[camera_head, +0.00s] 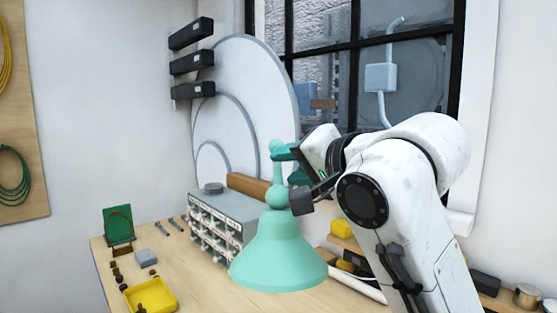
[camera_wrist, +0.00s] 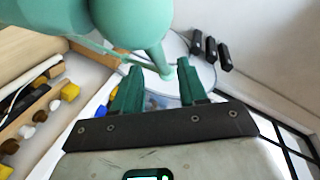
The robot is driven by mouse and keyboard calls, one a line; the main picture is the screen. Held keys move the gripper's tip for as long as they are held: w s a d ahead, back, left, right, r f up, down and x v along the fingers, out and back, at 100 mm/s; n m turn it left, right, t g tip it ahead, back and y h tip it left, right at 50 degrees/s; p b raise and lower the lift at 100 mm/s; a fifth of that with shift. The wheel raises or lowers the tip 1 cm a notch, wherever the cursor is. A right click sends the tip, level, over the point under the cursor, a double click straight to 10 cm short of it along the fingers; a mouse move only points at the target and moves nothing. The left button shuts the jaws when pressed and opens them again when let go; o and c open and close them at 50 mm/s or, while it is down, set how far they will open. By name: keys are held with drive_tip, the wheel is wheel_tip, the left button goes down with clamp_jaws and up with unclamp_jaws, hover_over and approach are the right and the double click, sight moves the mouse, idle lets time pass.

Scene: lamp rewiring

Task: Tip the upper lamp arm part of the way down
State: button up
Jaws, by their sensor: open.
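The teal lamp stands on the bench with its bell-shaped shade (camera_head: 278,258) facing down. Above the shade is a round knob (camera_head: 277,194), and above that a thin piece of the lamp arm ends in a small ball (camera_head: 276,146). My gripper (camera_head: 281,165) is open beside this upper piece, its green fingers reaching in from the right. In the wrist view, my gripper (camera_wrist: 158,68) has its two fingers apart, and the narrow end of a teal lamp part (camera_wrist: 160,62) shows between the fingertips. I cannot tell whether either finger touches it. The lamp's lower arm is not clearly visible.
A grey drawer cabinet (camera_head: 225,222) stands close behind the lamp to the left. A yellow tray (camera_head: 150,296) and small parts lie at the front left. Large white discs (camera_head: 240,80) lean against the wall behind. Yellow blocks (camera_head: 342,228) sit on a shelf at right.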

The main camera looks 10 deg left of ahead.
sight(278, 167)
drive_tip(key=shift+p+x, duration=0.5)
drive_tip(key=shift+x, duration=1.65)
clamp_jaws()
